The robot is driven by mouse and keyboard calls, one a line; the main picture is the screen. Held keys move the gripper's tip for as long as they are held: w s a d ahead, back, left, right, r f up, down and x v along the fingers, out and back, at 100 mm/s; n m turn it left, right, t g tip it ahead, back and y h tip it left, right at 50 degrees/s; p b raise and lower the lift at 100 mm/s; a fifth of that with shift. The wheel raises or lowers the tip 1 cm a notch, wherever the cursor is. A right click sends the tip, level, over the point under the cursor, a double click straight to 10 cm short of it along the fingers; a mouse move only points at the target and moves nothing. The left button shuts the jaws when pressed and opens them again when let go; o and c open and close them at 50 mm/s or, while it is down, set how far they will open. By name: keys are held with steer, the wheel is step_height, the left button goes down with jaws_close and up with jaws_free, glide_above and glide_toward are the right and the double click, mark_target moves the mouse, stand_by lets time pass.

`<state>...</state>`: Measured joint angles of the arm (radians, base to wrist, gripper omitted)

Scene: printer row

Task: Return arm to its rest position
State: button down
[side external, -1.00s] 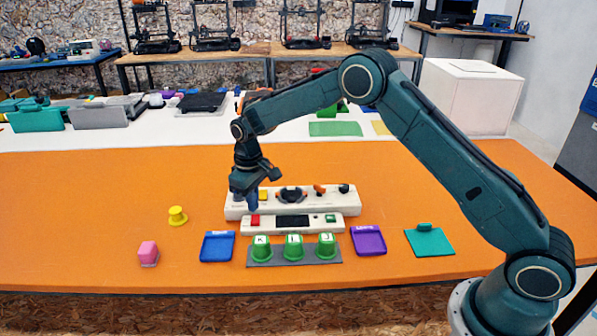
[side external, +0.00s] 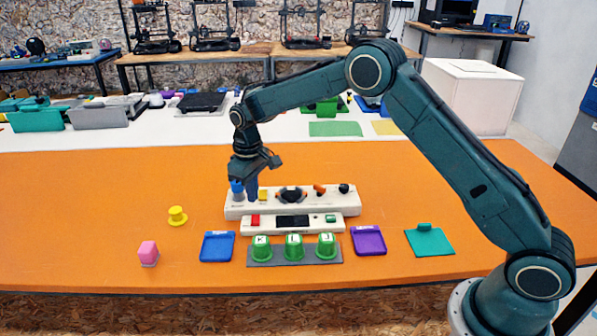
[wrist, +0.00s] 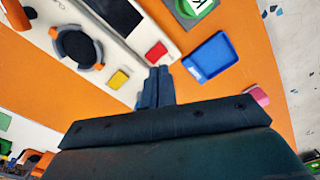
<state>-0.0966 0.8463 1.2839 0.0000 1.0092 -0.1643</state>
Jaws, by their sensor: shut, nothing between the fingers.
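My arm reaches from the lower right over the orange table, with my gripper (side external: 252,196) pointing down at the left end of the white control panel (side external: 300,208). The fingers are shut with nothing between them. In the wrist view the closed fingertips (wrist: 157,82) show beside the yellow button (wrist: 118,80) and red button (wrist: 156,52). A blue piece (side external: 237,187) shows just left of the fingers at the panel's left end. Whether the fingertips touch the panel I cannot tell.
In front of the panel are a blue tray (side external: 217,246), green lettered cups (side external: 293,247) on a grey strip, and a purple tray (side external: 368,240). The table's far left is clear.

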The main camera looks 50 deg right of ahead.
steer(key=s+d+r+m+t, duration=0.1)
steer(key=s+d+r+t, duration=0.25)
steer(key=s+r, duration=1.5)
steer(key=s+d+r+m+t, duration=0.2)
steer(key=s, duration=1.9)
steer(key=shift+w, duration=0.15)
